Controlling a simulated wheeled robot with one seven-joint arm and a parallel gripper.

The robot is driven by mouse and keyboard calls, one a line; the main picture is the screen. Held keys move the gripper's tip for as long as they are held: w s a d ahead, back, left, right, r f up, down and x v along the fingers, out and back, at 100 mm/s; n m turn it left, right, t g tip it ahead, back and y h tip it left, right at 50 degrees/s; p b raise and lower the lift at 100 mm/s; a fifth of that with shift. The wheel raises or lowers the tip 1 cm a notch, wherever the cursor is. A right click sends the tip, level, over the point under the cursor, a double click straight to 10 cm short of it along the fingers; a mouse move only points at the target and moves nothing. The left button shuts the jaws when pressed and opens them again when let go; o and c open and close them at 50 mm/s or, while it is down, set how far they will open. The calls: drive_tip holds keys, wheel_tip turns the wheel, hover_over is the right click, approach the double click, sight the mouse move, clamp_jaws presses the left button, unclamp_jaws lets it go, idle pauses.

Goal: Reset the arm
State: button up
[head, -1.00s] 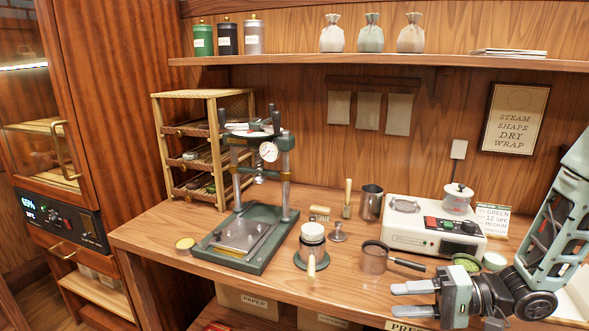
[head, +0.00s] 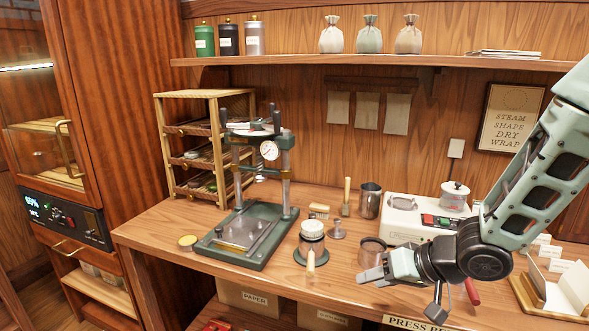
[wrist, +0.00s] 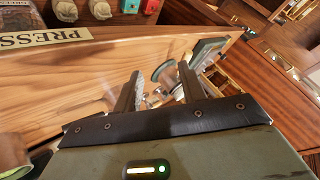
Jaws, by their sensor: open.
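My gripper (head: 372,275) is at the right front of the counter in the head view, its fingers pointing left. The fingers are apart with nothing between them. In the wrist view my gripper (wrist: 160,78) also shows two separated fingers above the wooden counter (wrist: 60,90), which appears tilted. My arm crosses the right side of the head view and hides part of the white steamer unit (head: 402,217). A small metal pot (head: 372,248) is just behind the gripper, partly covered by it.
The green press (head: 262,245) stands on the counter's left part. A wooden stand with white sheets (head: 565,290) is at the right. A shelf (head: 400,64) runs above. The front counter strip looks clear.

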drive_tip(key=s+a+r+n+g+h, duration=0.1)
drive_tip(key=s+r+n+g+h, duration=0.1)
drive_tip(key=s, duration=1)
drive_tip(key=s+a+r+n+g+h, duration=0.1)
drive_tip(key=s+r+n+g+h, duration=0.2)
drive_tip(key=s, duration=1)
drive_tip(key=shift+a+r+n+g+h, duration=0.15)
drive_tip(key=shift+r+n+g+h, duration=0.2)
drive_tip(key=shift+r+h, duration=0.6)
drive_tip(key=shift+s, duration=0.1)
